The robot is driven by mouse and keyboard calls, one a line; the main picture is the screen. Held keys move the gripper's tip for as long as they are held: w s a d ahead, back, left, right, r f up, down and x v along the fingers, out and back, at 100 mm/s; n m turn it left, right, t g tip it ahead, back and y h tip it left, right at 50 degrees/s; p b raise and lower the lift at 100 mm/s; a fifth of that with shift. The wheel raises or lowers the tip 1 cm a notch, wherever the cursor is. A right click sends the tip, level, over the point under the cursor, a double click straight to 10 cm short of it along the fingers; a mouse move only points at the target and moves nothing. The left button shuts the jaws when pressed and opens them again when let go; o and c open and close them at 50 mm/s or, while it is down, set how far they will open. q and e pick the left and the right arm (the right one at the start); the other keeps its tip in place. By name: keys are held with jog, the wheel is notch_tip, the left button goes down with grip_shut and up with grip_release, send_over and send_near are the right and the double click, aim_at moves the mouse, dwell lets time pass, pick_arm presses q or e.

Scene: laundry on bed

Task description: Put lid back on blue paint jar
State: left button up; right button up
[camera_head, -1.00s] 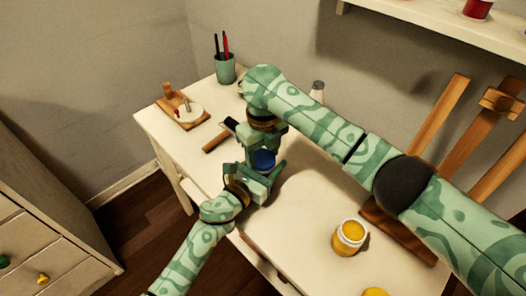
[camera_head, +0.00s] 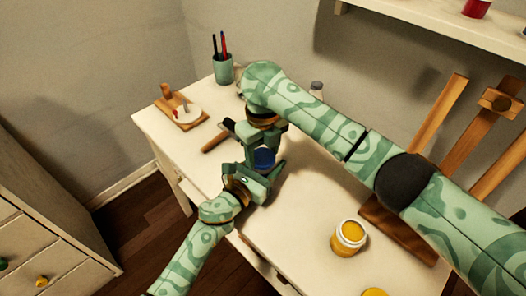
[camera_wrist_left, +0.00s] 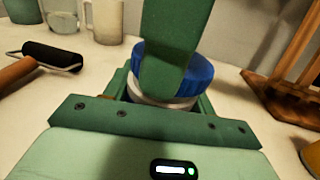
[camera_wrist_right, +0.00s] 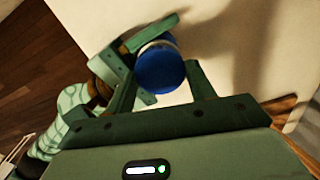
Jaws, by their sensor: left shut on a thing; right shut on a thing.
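The blue lid (camera_head: 264,158) is on top of the blue paint jar, which stands upright at the desk's front part. The left wrist view shows the lid (camera_wrist_left: 205,72) above the jar's pale body (camera_wrist_left: 160,98); whether it is fully seated I cannot tell. My left gripper (camera_head: 262,178) is shut on the jar from the front, its fingers on either side. My right gripper (camera_head: 264,148) comes from above and is shut on the lid. The right wrist view shows the lid (camera_wrist_right: 158,68) between its fingers. The jar's body is mostly hidden by the grippers.
An open yellow paint jar (camera_head: 348,238) stands at the right, with a yellow lid (camera_head: 375,292) at the bottom edge. A paint roller (camera_head: 216,138), wooden board (camera_head: 184,124) and pen cup (camera_head: 224,70) are at the left. A wooden easel (camera_head: 432,125) stands at the right.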

jog(key=shift+f, duration=0.4)
dwell(0.8)
jog(key=shift+d+f, duration=0.15)
jog(key=shift+f, duration=0.4)
jog(key=o, duration=0.6)
jog(key=shift+s, duration=0.1)
jog(key=shift+o, duration=1.4)
jog(key=shift+r, duration=0.1)
jog(key=shift+t, duration=0.5)
jog(key=w+r, duration=0.1)
jog(key=r, duration=0.2)
jog(key=w+r, duration=0.1)
jog(key=r, duration=0.1)
jog(key=shift+w+r, duration=0.15)
jog(key=shift+w, duration=0.2)
jog(key=r, duration=0.2)
jog(key=s+r+n, duration=0.1)
jog(key=shift+r, duration=0.4)
jog(key=shift+s+a+n+g, duration=0.25)
jog(key=shift+s+n+g, duration=0.2)
jog(key=shift+s, duration=0.25)
